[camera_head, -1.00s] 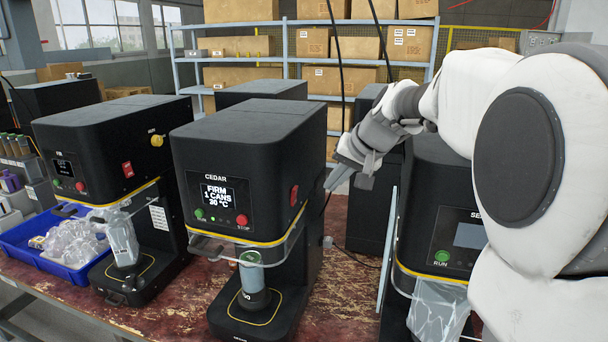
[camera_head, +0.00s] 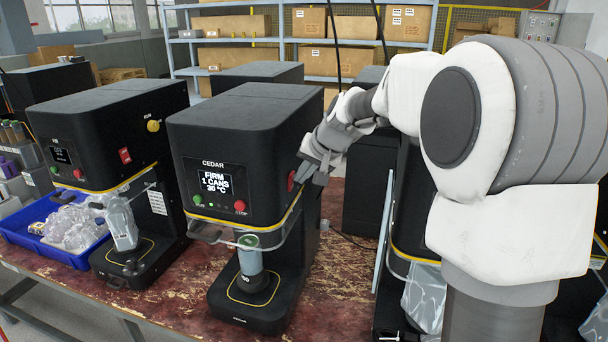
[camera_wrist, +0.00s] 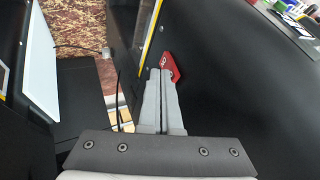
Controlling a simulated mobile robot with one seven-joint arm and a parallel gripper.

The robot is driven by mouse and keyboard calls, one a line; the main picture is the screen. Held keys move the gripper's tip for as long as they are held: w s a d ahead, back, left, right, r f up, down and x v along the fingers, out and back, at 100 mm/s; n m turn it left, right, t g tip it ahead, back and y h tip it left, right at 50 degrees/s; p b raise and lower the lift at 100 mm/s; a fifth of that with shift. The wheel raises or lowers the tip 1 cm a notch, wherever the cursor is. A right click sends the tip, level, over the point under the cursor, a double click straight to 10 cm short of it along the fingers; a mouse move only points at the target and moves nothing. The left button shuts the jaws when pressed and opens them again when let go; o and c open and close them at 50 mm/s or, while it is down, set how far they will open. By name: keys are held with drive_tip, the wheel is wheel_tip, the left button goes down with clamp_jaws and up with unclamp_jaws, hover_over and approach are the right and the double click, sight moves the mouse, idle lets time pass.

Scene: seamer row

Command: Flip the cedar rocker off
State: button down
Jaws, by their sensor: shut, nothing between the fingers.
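The cedar machine (camera_head: 245,115) is a black seamer with a screen (camera_head: 216,182) reading "FIRM 1 CANS 30 °C", a green button and a red button below it. Its red rocker (camera_head: 291,180) is on the machine's right side, partly hidden behind my fingers. My gripper (camera_head: 305,176) is shut and empty, with its tips at or very near the rocker. In the wrist view the rocker (camera_wrist: 170,68) shows just past the fingertips (camera_wrist: 161,72). I cannot tell whether they touch. A can (camera_head: 250,262) stands on the machine's pedestal.
Another black machine (camera_head: 85,115) with its own red rocker (camera_head: 125,156) stands to the left, beside a blue tray (camera_head: 20,232) of clear bags. A further machine stands close on the right, leaving a narrow gap. A cable (camera_head: 350,238) lies on the worn table.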

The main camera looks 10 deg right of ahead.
drive_tip(key=shift+w+a+r, duration=0.1)
drive_tip(key=shift+a, duration=0.1)
drive_tip(key=shift+r+p, duration=0.5)
drive_tip(key=shift+r, duration=0.3)
